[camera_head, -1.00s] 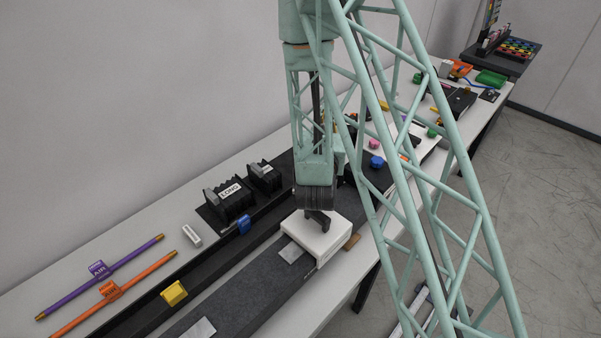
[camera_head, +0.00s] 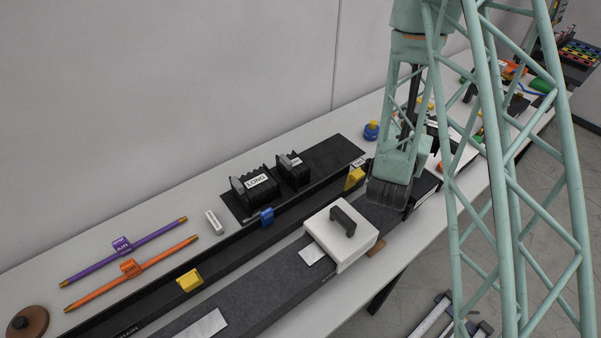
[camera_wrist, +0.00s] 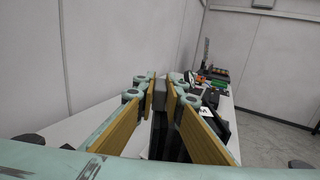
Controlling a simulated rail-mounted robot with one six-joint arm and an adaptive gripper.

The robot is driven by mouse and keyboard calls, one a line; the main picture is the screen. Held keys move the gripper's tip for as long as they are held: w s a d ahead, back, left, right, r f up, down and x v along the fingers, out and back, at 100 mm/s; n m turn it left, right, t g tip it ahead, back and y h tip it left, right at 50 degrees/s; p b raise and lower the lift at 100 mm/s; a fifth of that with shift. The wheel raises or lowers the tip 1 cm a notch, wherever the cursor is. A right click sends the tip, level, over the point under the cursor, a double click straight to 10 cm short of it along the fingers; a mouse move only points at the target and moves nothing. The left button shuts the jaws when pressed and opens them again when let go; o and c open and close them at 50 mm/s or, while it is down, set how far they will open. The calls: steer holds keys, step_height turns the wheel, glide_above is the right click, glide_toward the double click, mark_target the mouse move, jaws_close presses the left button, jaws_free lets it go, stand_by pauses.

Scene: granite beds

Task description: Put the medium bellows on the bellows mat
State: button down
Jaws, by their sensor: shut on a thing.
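The dark bellows mat (camera_head: 335,152) lies on the table behind the long rail. A black bellows labelled LONG (camera_head: 255,190) and a smaller labelled black bellows (camera_head: 293,170) stand on its left part. Its right part is bare. My gripper (camera_head: 390,205) hangs right of the mat, over the far part of the granite bed. In the wrist view its yellow-brown pads are shut on a grey and black thing (camera_wrist: 159,95), which seems to be the medium bellows. Most of it is hidden behind the fingers, and I cannot read its label.
A white carriage (camera_head: 335,236) with a black handle sits on the granite bed (camera_head: 262,280). Yellow blocks (camera_head: 190,281) and a blue block (camera_head: 266,217) sit along the rail. A blue knob (camera_head: 371,130) stands beyond the mat. Purple and orange rods lie at left.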

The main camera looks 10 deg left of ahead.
steer(key=shift+w, duration=0.15)
steer(key=shift+w+a+r+h, duration=0.1)
steer(key=shift+w+a+h, duration=0.15)
steer(key=shift+w, duration=0.3)
steer(key=w+a+m+g+h+b, duration=0.5)
steer(key=w+a, duration=0.3)
steer(key=w, duration=0.3)
steer(key=a+f+m+g+h+b, duration=0.2)
steer(key=a+f, duration=0.2)
steer(key=a, duration=0.5)
steer(key=a+f+m+g+h+b, duration=0.2)
steer(key=a+f, duration=0.3)
steer(key=a, duration=0.4)
steer(key=shift+s+a+m+g+h+b, duration=0.2)
steer(key=shift+s+m+g+h+b, duration=0.15)
steer(key=shift+h+b, duration=0.4)
step_height(320, 180, down, 6)
steer(key=shift+b, duration=0.45)
